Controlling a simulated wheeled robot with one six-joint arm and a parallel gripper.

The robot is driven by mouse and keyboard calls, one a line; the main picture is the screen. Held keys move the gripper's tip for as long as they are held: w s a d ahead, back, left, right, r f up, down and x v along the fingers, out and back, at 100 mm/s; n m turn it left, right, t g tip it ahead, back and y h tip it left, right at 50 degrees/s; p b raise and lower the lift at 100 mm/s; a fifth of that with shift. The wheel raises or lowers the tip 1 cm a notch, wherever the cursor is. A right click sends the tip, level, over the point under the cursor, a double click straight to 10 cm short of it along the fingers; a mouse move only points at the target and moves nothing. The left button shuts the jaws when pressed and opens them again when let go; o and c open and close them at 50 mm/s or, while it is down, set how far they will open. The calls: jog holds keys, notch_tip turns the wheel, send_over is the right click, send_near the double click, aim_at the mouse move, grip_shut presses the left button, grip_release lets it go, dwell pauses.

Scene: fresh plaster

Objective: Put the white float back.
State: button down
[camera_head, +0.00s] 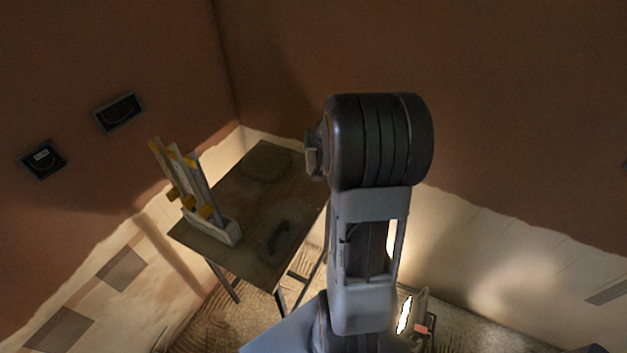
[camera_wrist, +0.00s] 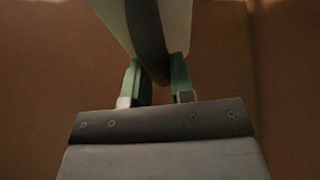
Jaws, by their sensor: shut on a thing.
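In the wrist view my gripper (camera_wrist: 155,80) has its two green fingers on either side of a dark strip, which looks like the handle of the white float (camera_wrist: 178,24). The gripper is shut on it. The float's pale face shows on both sides of the strip, and its upper part runs out of the picture. In the head view my arm hides the float and the fingers. A pale rack (camera_head: 225,231) with upright slats and yellow pieces stands on the left part of the table.
The dark table (camera_head: 225,183) stands in the corner. A flat tool with a dark handle (camera_head: 278,238) lies on it, right of the rack. A faint rounded shape (camera_head: 266,165) lies at the back. Two dark wall boxes (camera_head: 118,112) (camera_head: 43,160) are on the left wall. A lit lamp (camera_head: 404,314) is low behind my arm.

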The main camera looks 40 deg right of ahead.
jog(key=s+a+f+n+y, duration=0.1)
jog(key=a, duration=0.1)
jog(key=s+a+f+g+y, duration=0.1)
jog(key=s+a, duration=0.1)
jog(key=s+a+f+n+g+y, duration=0.1)
jog(key=a+f, duration=0.1)
jog(key=shift+s+n, duration=0.2)
jog(key=shift+n, duration=0.1)
jog(key=shift+g, duration=0.7)
jog(key=w+d+f+p, duration=0.1)
jog(key=w+d+f, duration=0.2)
jog(key=w+d+f+p, duration=0.1)
jog(key=w+d+f, duration=0.1)
jog(key=w+f, duration=0.1)
jog(key=w+d+f+p, duration=0.1)
jog(key=w+d+f, duration=0.2)
jog(key=w+f, duration=0.1)
jog(key=shift+w+d+f+p, duration=0.1)
jog(key=shift+w+d+p, duration=0.1)
jog(key=shift+d+p, duration=0.1)
jog(key=shift+f, duration=1.55)
jog(key=c, duration=1)
grip_release()
